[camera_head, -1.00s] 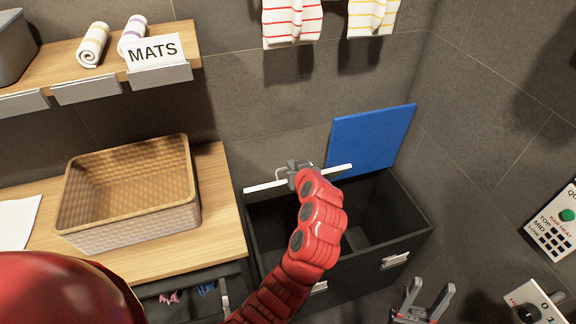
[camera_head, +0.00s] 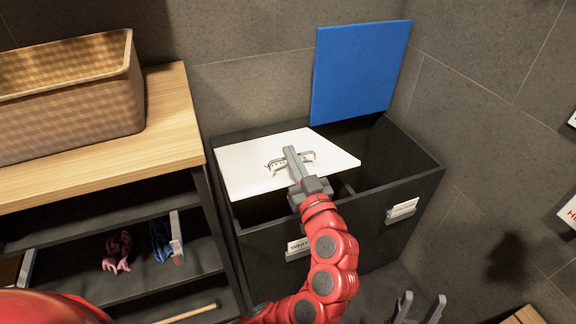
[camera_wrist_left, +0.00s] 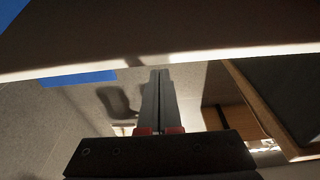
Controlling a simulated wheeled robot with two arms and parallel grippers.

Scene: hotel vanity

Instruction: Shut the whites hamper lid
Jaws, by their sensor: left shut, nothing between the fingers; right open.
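The whites hamper lid (camera_head: 250,166) is a white panel with a small grey handle (camera_head: 276,164) on its face. It leans part-way down over the left half of the black hamper, and a dark gap shows under its front edge. A label that seems to read "WHITES" (camera_head: 298,247) is on the hamper's front, partly behind my arm. My left gripper (camera_head: 291,153) is shut and empty, its fingers over the lid's face beside the handle; contact is unclear. Its closed fingers also show in the left wrist view (camera_wrist_left: 158,75). My right gripper (camera_head: 420,299) is open, low at the bottom edge.
The blue lid (camera_head: 360,72) stands upright against the wall behind the hamper's open right half. A wooden counter with a wicker basket (camera_head: 75,100) is at left, above dark shelves (camera_head: 100,285). Wall tiles close off the right side.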

